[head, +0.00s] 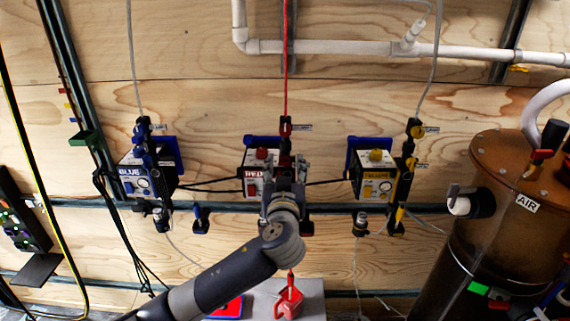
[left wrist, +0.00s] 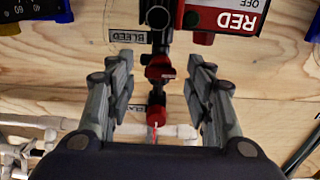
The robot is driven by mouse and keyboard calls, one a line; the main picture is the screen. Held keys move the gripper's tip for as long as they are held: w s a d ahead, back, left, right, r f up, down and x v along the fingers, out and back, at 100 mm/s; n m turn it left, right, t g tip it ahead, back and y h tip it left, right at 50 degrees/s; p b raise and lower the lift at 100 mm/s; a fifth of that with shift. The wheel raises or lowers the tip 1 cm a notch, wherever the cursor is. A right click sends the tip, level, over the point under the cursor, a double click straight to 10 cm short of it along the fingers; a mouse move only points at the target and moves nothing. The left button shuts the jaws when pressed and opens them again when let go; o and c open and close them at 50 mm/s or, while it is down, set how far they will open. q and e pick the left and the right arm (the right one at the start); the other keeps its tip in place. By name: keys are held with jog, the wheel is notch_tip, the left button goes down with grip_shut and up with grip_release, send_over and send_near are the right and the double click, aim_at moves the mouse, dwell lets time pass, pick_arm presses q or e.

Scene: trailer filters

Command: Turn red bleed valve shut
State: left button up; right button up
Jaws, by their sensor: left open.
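The red unit, a red and white box lettered RED, hangs on the plywood wall in the middle of the head view (head: 255,172) and shows upside down at the top of the left wrist view (left wrist: 225,18). Beside it runs a black fitting line with a red valve handle (left wrist: 160,71) near a BLEED label (left wrist: 155,35). Another red part (left wrist: 157,114) sits further along the line. My left gripper (head: 287,168) is open in front of the line; in the left wrist view its fingers (left wrist: 163,85) stand either side of the red handle, apart from it. The handle's exact angle is unclear.
A blue unit (head: 145,172) hangs to the left and a yellow unit (head: 375,178) to the right. A brown AIR tank (head: 500,215) stands at the right. A red padlock-like object (head: 288,302) is below, on a grey box. White pipes (head: 330,47) run above.

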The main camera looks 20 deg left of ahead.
pick_arm(q)
jog(key=shift+w, duration=0.1)
jog(key=shift+c, duration=0.5)
jog(key=c, duration=1)
jog(key=shift+o, duration=0.2)
pick_arm(e)
jog(key=shift+a, duration=0.5)
